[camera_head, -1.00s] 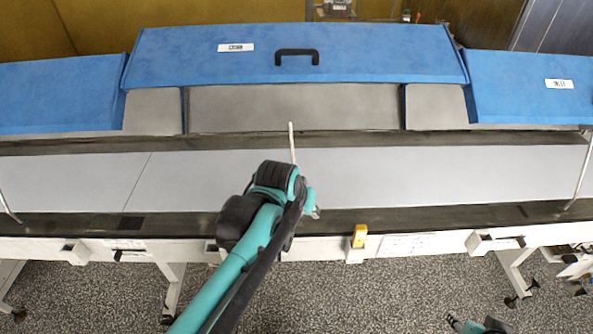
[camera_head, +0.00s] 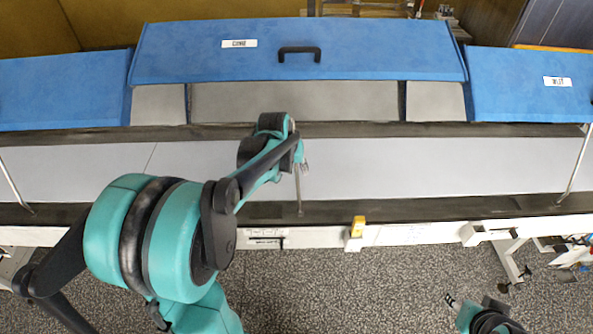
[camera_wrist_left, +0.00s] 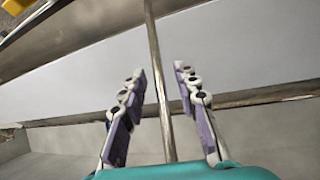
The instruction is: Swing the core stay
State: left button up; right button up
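The core stay is a thin metal rod (camera_head: 299,193) at the middle of the machine, below the middle blue cover (camera_head: 365,50) with a black handle. My arm hides its upper part in the head view. My left gripper (camera_head: 304,166) is over the grey bed at the rod. In the left wrist view, the rod (camera_wrist_left: 158,75) runs between the two open fingers (camera_wrist_left: 162,92), with a gap visible on each side. My right gripper (camera_head: 453,301) is low at the right, over the floor, apart from the machine; its opening is too small to judge.
Blue side covers (camera_head: 60,88) and (camera_head: 530,88) flank the middle one. Slanted rods (camera_head: 14,180) and (camera_head: 577,165) stand at both ends of the bed. A yellow device (camera_head: 358,227) sits on the white front rail (camera_head: 405,234). The grey bed (camera_head: 420,165) right of my left gripper is clear.

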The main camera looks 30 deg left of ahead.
pick_arm(q)
jog(key=shift+w+f, duration=0.15)
jog(key=shift+f, duration=0.25)
grip_shut()
jog(key=shift+d, duration=0.15)
